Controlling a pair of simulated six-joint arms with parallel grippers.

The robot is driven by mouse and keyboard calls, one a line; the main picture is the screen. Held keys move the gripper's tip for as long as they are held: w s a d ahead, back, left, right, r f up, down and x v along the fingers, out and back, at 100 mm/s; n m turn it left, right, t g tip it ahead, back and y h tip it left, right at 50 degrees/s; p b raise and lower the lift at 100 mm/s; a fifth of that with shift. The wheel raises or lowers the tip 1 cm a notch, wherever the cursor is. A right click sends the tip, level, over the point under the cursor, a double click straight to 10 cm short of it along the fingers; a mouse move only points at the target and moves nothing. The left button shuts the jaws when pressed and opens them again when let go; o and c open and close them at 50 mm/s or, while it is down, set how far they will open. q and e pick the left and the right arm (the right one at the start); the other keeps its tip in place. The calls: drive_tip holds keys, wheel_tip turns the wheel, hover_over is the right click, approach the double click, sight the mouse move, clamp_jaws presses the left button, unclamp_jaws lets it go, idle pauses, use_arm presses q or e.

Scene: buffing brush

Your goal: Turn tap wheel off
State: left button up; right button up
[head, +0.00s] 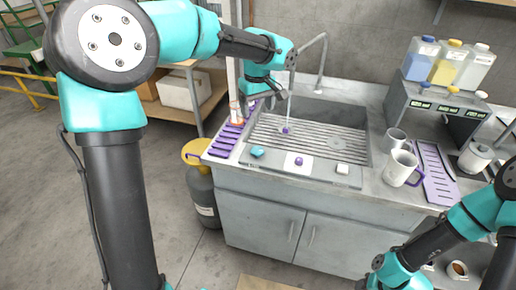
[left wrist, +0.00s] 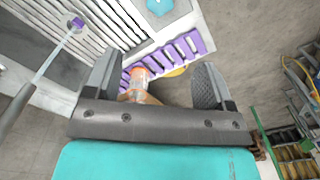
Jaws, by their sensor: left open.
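I cannot make out a tap wheel in either view. My left gripper (head: 262,98) is open above the sink's left rim. In the left wrist view its fingers (left wrist: 155,78) stand wide apart, with an orange see-through object (left wrist: 139,78) visible between them, apparently beyond them. No right gripper shows.
A purple slatted rack (head: 226,140) lies left of the ribbed sink (head: 340,140). A cyan sponge (head: 257,152) is on the front ledge. White mugs (head: 400,167) stand at right, below a dispenser with bottles (head: 452,62). A yellow-topped cylinder (head: 203,195) stands on the floor.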

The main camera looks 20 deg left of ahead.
sight(258, 150)
use_arm(q)
wheel_tip(258, 150, down, 18)
drive_tip(key=shift+r, duration=0.25)
idle(0.5)
drive_tip(key=c, duration=0.9)
